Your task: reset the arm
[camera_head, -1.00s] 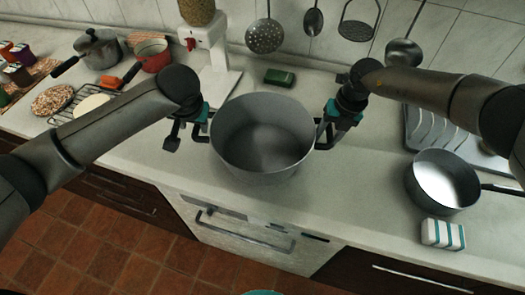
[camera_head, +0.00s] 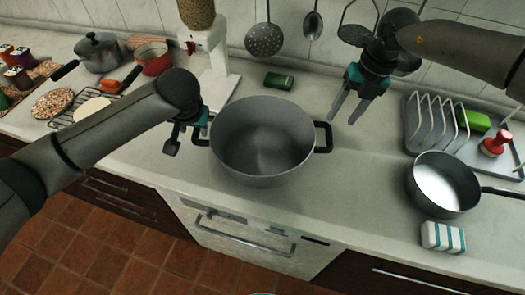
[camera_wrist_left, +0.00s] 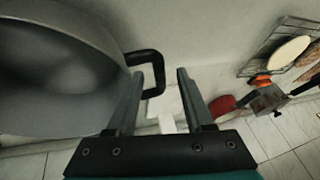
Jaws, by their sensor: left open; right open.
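A large grey enamel pot (camera_head: 262,142) with two dark handles stands upright and empty on the counter, in the middle of the head view. My left gripper (camera_head: 187,138) is open beside the pot's left handle (camera_head: 200,131). In the left wrist view the open fingers of my left gripper (camera_wrist_left: 160,98) lie around that handle (camera_wrist_left: 150,72), and the pot's wall (camera_wrist_left: 60,75) fills the left side. My right gripper (camera_head: 352,108) is open and empty above the counter, right of and behind the pot, apart from its right handle (camera_head: 324,137).
A small saucepan (camera_head: 440,185) and a striped sponge (camera_head: 443,237) stand at the right, near a dish rack (camera_head: 432,118). A white dispenser (camera_head: 212,60) and a green sponge (camera_head: 279,79) are behind the pot. Ladles hang on the wall. Counter in front of my right gripper is clear.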

